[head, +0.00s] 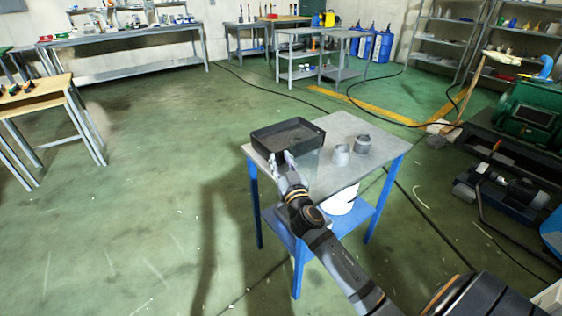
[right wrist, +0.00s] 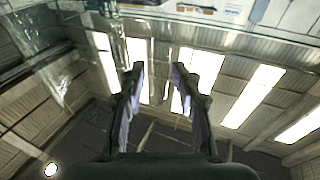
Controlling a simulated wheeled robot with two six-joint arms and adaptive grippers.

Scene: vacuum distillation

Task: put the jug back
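A small grey vessel (head: 341,156) with a narrower top stands on the grey-topped table (head: 338,182). A darker grey vessel (head: 363,145) stands just right of it. A faint clear shape (head: 307,166) shows beside my right gripper; it may be a glass jug, but its outline is unclear. Clear glass-like surfaces (right wrist: 52,72) also show at the left of the right wrist view. My right gripper (head: 281,158) is at the near side of the black tray (head: 303,149). Its fingers (right wrist: 158,70) stand apart, with nothing clearly between them. My left gripper is out of view.
A white bucket (head: 341,201) sits on the blue lower shelf. Green machinery (head: 527,112) and a motor (head: 505,184) stand at the right. A wooden bench (head: 38,95) is at the left. Cables cross the floor on the right; the left floor is mostly clear.

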